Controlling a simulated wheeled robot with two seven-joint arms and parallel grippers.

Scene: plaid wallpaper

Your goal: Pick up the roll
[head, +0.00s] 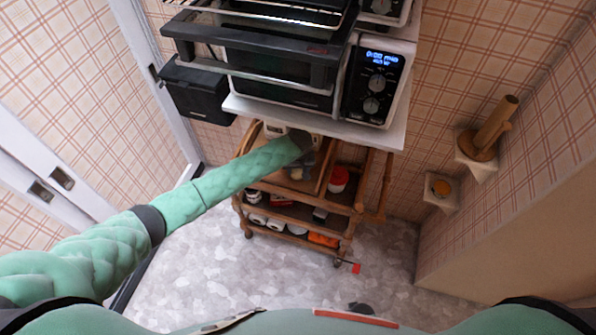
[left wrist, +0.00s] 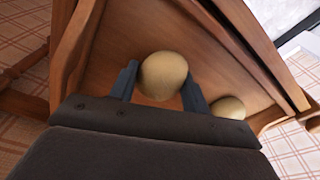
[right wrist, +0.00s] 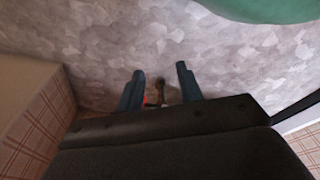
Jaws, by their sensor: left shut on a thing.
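A round tan roll (left wrist: 163,75) sits between the two fingers of my left gripper (left wrist: 160,85) in the left wrist view. The fingers are shut on its sides, over a wooden cart shelf. I cannot tell whether the roll touches the shelf. A second tan roll (left wrist: 228,108) lies beside the right finger. In the head view my left gripper (head: 300,158) reaches into the wooden cart (head: 343,228) under the oven, and the held roll is mostly hidden there. My right gripper (right wrist: 159,88) is open and empty above the grey floor in the right wrist view.
A toaster oven with an open black door (head: 255,50) stands on a white shelf (head: 300,122) above the cart. A red-and-white jar (head: 339,178) stands on the cart's upper shelf. Wall holders (head: 480,145) are at right. The floor (head: 230,250) before the cart is mostly clear.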

